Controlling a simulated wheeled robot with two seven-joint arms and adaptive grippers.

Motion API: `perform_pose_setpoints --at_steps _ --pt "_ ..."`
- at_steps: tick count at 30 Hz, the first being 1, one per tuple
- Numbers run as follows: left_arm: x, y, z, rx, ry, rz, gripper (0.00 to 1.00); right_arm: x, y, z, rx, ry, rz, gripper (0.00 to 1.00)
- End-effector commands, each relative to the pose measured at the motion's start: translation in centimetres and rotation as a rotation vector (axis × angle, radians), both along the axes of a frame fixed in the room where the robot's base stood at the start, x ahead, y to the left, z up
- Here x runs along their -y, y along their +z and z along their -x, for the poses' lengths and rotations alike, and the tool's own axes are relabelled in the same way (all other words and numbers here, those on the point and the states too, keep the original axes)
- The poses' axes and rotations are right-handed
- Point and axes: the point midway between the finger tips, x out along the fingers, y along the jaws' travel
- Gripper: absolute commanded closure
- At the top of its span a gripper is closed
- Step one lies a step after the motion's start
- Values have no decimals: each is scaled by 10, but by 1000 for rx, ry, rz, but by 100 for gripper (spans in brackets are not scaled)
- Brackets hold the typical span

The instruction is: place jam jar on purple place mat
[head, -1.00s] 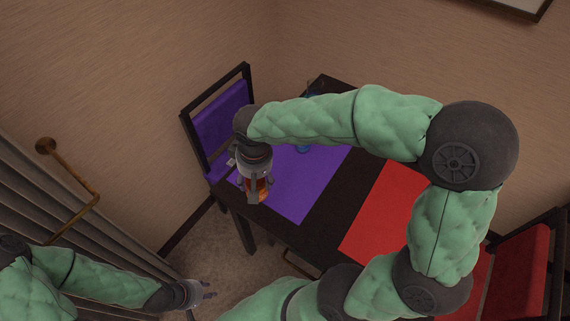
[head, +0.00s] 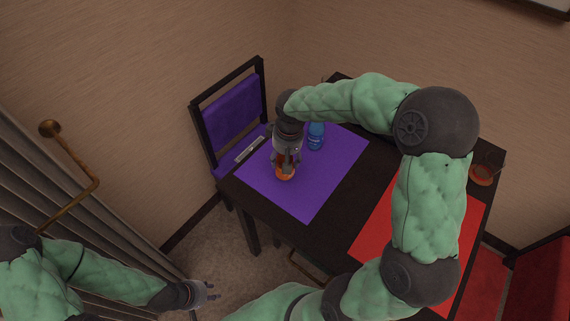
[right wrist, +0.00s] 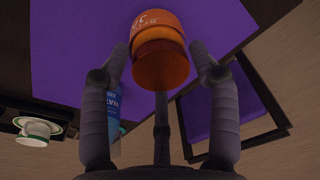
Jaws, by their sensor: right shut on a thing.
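The orange jam jar (head: 285,173) is over the near left part of the purple place mat (head: 310,205) in the head view. My right gripper (head: 285,163) points down and is shut on the jar. In the right wrist view the jar (right wrist: 160,52) sits between the two fingers, with purple mat behind it. I cannot tell whether its base touches the mat. My left gripper (head: 214,291) is open and empty, low beside the table and away from the mat.
A blue bottle (head: 316,136) stands on the mat close right of my right gripper. A flat silvery item (head: 250,150) lies by the mat's left edge. A purple chair (head: 232,112) stands behind. A red mat (head: 373,240) lies at right; free mat lies in front of the jar.

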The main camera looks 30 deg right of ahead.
Motion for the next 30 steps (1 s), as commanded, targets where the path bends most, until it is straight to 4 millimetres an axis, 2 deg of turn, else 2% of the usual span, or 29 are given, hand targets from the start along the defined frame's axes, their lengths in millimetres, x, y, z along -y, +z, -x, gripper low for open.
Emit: perform_pose_setpoints --at_steps 1,5,17,18,19,20,30 --pt "0 -6 0 0 0 0 66 -1 -12 1 -3 1 -1 96" --pt "0 -12 0 0 0 0 66 -1 -27 1 -2 2 0 96" --pt "0 -13 0 0 0 0 66 -1 -31 1 -2 1 -1 96" --pt "0 -12 0 0 0 0 66 -2 -30 1 -2 1 -1 27" --pt "0 -12 0 0 0 0 66 -2 -30 1 -3 1 -1 19" --pt "0 -12 0 0 0 0 66 -2 -30 1 -3 1 -1 15" --pt "0 -12 0 0 0 0 66 -2 -29 1 -2 1 -1 15"
